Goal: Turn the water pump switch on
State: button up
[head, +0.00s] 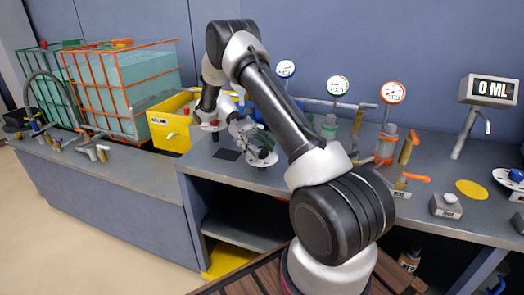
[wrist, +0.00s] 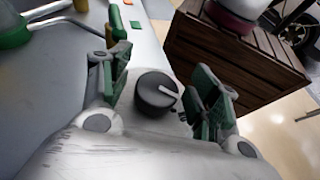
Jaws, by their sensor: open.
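A round black knob (wrist: 155,92) with a white pointer mark sits between the fingers in the wrist view. The pointer points toward the right finger. A pale dial plate lies around the knob; its white rim (head: 266,162) shows under my gripper in the head view. No label reading water pump can be made out. My gripper (head: 256,142) is open above this dial, its green-padded fingers (wrist: 163,90) on either side of the knob. Whether the pads touch the knob I cannot tell. In the head view my gripper hides most of the knob.
A yellow tub (head: 170,137) stands at the back left. Pipes with gauges (head: 338,86) and orange-handled valves stand at the right. A grey display (head: 489,88) reads 0 ML.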

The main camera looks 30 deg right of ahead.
aim_at(263, 152)
notch_tip(263, 152, up, 9)
jog(key=shift+r, duration=0.1)
dwell(0.6)
jog(key=shift+w+f, duration=0.1)
jog(key=shift+f, duration=0.3)
jog(key=shift+t, duration=0.9)
jog(key=f, duration=0.2)
jog(key=s+f, duration=0.1)
jog(key=f, duration=0.2)
jog(key=shift+a, duration=0.2)
jog(key=shift+s+a+f+m+t+y, duration=0.2)
jog(key=shift+s+a+m+t+y, duration=0.1)
jog(key=shift+s+t+y, duration=0.25)
jog(key=s+a+r+m+t+y, duration=0.1)
jog(key=s+a+r+t, duration=0.1)
jog(key=s+r+t, duration=0.5)
jog(key=s+a+r+m+t+y, duration=0.1)
jog(key=s+a+r+t, duration=0.1)
jog(key=s+r+t, duration=0.5)
jog(key=shift+s+r+t, duration=0.35)
jog(key=shift+s+r, duration=1.65)
jog(key=shift+s, duration=1.9)
